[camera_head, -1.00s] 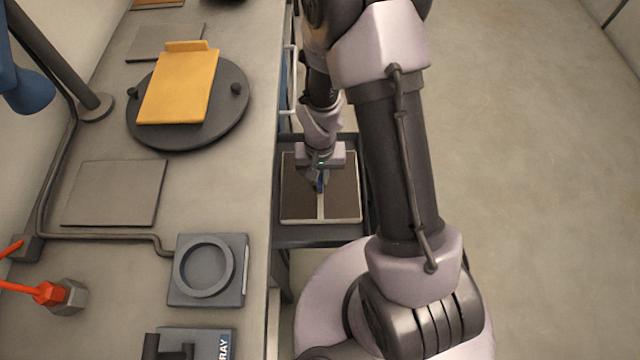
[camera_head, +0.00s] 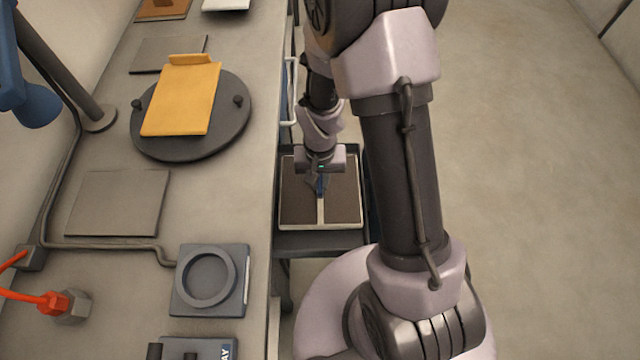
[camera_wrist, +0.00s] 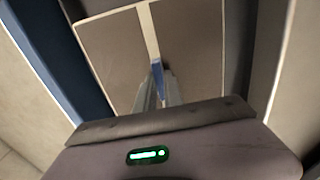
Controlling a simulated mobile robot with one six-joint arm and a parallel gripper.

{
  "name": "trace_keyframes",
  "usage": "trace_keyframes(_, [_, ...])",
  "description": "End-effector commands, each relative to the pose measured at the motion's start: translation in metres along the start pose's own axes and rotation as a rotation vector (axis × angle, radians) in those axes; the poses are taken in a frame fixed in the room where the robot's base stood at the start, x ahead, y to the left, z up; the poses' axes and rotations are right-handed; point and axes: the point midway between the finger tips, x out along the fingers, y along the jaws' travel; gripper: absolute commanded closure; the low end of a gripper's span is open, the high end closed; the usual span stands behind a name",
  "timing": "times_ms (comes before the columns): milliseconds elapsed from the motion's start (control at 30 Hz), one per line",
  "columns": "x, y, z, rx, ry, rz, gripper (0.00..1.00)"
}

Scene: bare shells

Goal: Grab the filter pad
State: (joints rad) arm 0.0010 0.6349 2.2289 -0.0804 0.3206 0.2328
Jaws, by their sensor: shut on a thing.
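The filter pad (camera_head: 298,203) is a brown square with a pale frame and a pale strip down its middle. It is in or just over a dark open tray (camera_head: 318,245) beside the counter; I cannot tell whether it is clear of the tray floor. My gripper (camera_head: 320,188) points down at the pad's middle and is shut on it at a small blue part on the strip. In the wrist view the pad (camera_wrist: 195,45) fills the upper middle, with the blue part (camera_wrist: 158,75) between my fingers (camera_wrist: 159,92). My fingers partly hide the grip.
The counter (camera_head: 120,270) on the left holds a round dark plate (camera_head: 185,150) with a yellow board (camera_head: 182,98), a flat grey plate (camera_head: 118,203), and a square block with a ring (camera_head: 208,277). Open floor (camera_head: 540,200) lies on the right.

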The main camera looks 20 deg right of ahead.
Motion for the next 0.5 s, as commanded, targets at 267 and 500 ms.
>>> trace_keyframes(267, [-0.089,0.000,-0.001,0.000,0.004,-0.001,1.00])
trace_keyframes(500, [-0.133,0.000,0.000,0.000,0.002,-0.001,1.00])
